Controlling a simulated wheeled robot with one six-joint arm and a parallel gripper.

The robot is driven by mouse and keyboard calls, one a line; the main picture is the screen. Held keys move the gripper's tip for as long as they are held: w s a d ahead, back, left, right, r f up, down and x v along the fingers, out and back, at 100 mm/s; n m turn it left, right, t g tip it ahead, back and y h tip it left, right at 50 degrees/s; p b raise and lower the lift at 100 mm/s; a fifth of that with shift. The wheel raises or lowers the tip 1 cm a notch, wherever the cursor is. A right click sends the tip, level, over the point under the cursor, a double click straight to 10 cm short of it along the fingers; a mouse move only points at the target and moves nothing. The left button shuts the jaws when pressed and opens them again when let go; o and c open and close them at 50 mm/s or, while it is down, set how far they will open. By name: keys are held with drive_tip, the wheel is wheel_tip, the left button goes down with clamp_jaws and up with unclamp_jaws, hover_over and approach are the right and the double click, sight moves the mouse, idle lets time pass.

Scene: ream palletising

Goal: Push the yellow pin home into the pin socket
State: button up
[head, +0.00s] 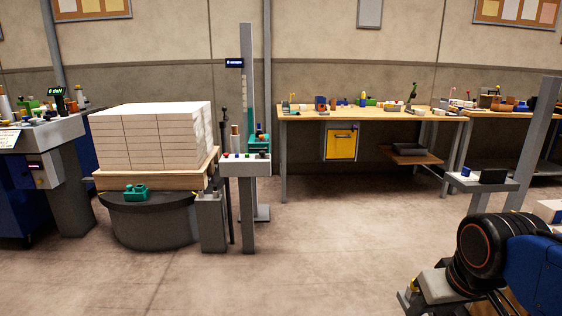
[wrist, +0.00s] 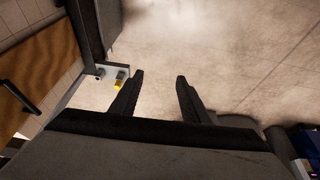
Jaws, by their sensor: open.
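In the wrist view a small yellow piece (wrist: 119,84), which looks like the yellow pin, sits at a pale grey ledge, just left of my left fingertip. How deep it sits cannot be told. A small dark round spot (wrist: 99,73) shows on the ledge beside it; I cannot tell if it is the pin socket. My gripper (wrist: 160,76) is open, with nothing between its fingers and floor behind them. In the head view a tiny yellow spot (head: 194,194) shows by the grey post beside the turntable; I cannot tell if it is the pin.
A pallet (head: 140,182) with stacked white reams (head: 150,140) stands on a dark round turntable (head: 150,225) at left. A button pedestal (head: 247,166) stands right of it. A workbench (head: 290,113) stands behind. The central floor is clear. A wood-coloured surface (wrist: 45,65) fills the wrist view's left.

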drive_tip(key=shift+s+a+f+m+t, duration=0.2)
drive_tip(key=shift+s+f, duration=0.15)
drive_tip(key=shift+s, duration=0.35)
drive_tip(key=shift+s+a+f+m+t, duration=0.15)
drive_tip(key=shift+s+f, duration=0.15)
drive_tip(key=shift+s, duration=0.35)
drive_tip(key=m+g, duration=0.5)
drive_tip(key=m, duration=0.8)
hover_over(413, 289)
drive_tip(key=w+d, duration=0.1)
drive_tip(key=f, duration=0.1)
wheel_tip(413, 289, down, 17)
drive_tip(key=shift+f, duration=0.1)
clamp_jaws()
